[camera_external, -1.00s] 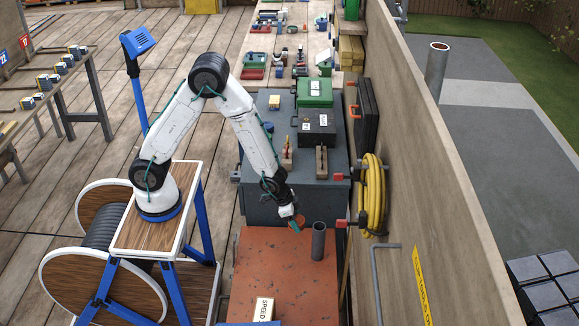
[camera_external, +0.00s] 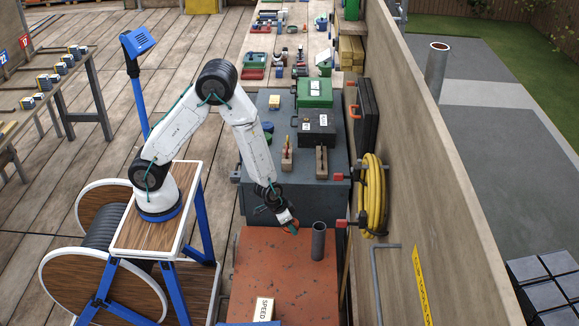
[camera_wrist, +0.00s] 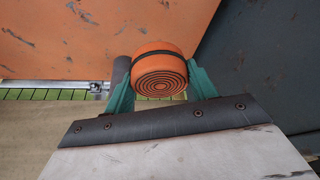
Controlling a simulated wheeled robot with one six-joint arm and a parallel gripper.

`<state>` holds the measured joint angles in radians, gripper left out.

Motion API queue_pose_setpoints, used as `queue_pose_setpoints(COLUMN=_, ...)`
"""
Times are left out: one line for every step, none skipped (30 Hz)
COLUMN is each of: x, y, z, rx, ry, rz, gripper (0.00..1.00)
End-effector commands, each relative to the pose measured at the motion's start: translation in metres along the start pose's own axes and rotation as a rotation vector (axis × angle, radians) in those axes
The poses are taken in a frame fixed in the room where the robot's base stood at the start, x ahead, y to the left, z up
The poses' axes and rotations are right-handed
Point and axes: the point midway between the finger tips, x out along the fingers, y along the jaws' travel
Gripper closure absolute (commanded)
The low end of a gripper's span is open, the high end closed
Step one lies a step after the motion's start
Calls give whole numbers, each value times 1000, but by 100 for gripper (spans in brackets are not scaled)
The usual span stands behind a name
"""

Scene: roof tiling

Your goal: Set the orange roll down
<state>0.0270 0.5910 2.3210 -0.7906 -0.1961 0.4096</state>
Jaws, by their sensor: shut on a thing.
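The orange roll (camera_wrist: 158,74) is held between the teal fingers of my gripper (camera_wrist: 160,90) in the wrist view. Its round end with dark concentric rings faces the camera, and a dark band runs round its side. In the external view my gripper (camera_external: 292,227) is shut on the roll, of which only a small orange bit (camera_external: 293,230) shows. It is over the far part of the rust-orange bench top (camera_external: 270,270), left of an upright grey pipe. The gap between roll and bench top cannot be judged.
The grey pipe (camera_external: 318,241) stands close to the right of my gripper. A dark grey cabinet (camera_external: 295,208) adjoins the bench at the far side. The middle of the bench is clear. A yellow hose (camera_external: 372,197) hangs on the wall.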

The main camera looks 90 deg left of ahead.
Motion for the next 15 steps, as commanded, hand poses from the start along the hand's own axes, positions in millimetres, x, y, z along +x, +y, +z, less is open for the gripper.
queue_pose_setpoints(x=3, y=-7, z=4, rx=-46, ry=-2, rz=-21, gripper=72)
queue_pose_setpoints(x=5, y=-13, z=6, rx=-78, ry=-2, rz=-34, gripper=72)
queue_pose_setpoints(x=6, y=-20, z=8, rx=-115, ry=0, rz=-50, gripper=72)
queue_pose_setpoints(x=6, y=-25, z=8, rx=-132, ry=0, rz=-57, gripper=72)
queue_pose_setpoints(x=6, y=-29, z=8, rx=-136, ry=1, rz=-58, gripper=72)
queue_pose_setpoints(x=6, y=-29, z=7, rx=-124, ry=1, rz=-53, gripper=72)
queue_pose_setpoints(x=6, y=-28, z=6, rx=-115, ry=1, rz=-50, gripper=72)
queue_pose_setpoints(x=6, y=-28, z=7, rx=-110, ry=1, rz=-48, gripper=72)
queue_pose_setpoints(x=8, y=-28, z=8, rx=-103, ry=0, rz=-46, gripper=72)
queue_pose_setpoints(x=11, y=-28, z=9, rx=-101, ry=-1, rz=-45, gripper=72)
queue_pose_setpoints(x=14, y=-28, z=10, rx=-96, ry=-2, rz=-45, gripper=72)
queue_pose_setpoints(x=20, y=-28, z=13, rx=-93, ry=-3, rz=-45, gripper=72)
queue_pose_setpoints(x=25, y=-28, z=15, rx=-92, ry=-2, rz=-44, gripper=72)
queue_pose_setpoints(x=30, y=-28, z=17, rx=-93, ry=-3, rz=-43, gripper=72)
queue_pose_setpoints(x=35, y=-28, z=19, rx=-93, ry=-3, rz=-42, gripper=72)
